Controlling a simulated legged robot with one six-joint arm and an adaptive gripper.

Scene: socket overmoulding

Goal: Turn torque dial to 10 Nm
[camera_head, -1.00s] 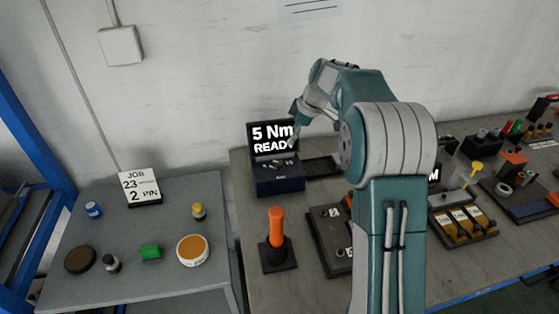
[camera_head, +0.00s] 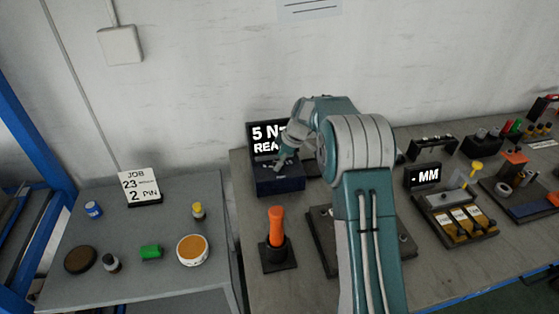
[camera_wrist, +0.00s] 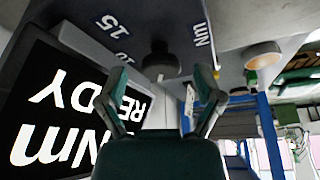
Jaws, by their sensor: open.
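The torque unit (camera_head: 278,186) is a dark blue box on the bench. Its screen (camera_head: 262,134) reads 5 Nm READY, partly covered by my arm in the head view. The screen also shows inverted in the wrist view (camera_wrist: 68,110). The dark torque dial (camera_wrist: 160,62) stands on the unit's top, with printed marks 15 and 10 and Nm around it. My gripper (camera_wrist: 158,88) is open, its fingers spread to either side of the dial in the wrist view. I cannot tell whether they touch it. In the head view my gripper (camera_head: 283,163) is over the unit's top.
An orange-handled tool (camera_head: 276,228) stands in a black base in front of the unit. A MM display (camera_head: 425,176) and several fixtures stand to the right. A grey side table (camera_head: 130,220) at left holds small containers and a job card (camera_head: 139,184).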

